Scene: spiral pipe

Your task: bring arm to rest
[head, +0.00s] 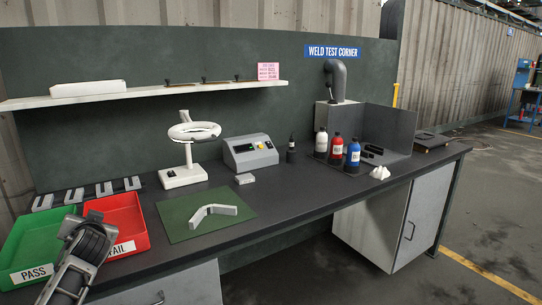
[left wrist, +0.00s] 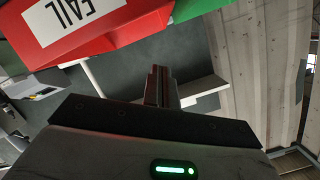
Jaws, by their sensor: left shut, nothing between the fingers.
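My left arm (head: 78,255) comes in at the lower left of the head view, in front of the green and red trays. In the left wrist view my left gripper (left wrist: 158,78) has its two dark fingers together, with nothing between them. The red tray (left wrist: 135,30) with its FAIL label hangs upside down at the top of that view, beyond the fingers. My right arm and gripper are in neither view.
The green PASS tray (head: 22,238) and red FAIL tray (head: 138,238) sit at the bench's left end. A white bent pipe piece (head: 212,213) lies on a green mat (head: 180,232). A magnifier lamp (head: 184,177), a grey meter (head: 250,155) and bottles (head: 336,150) stand behind.

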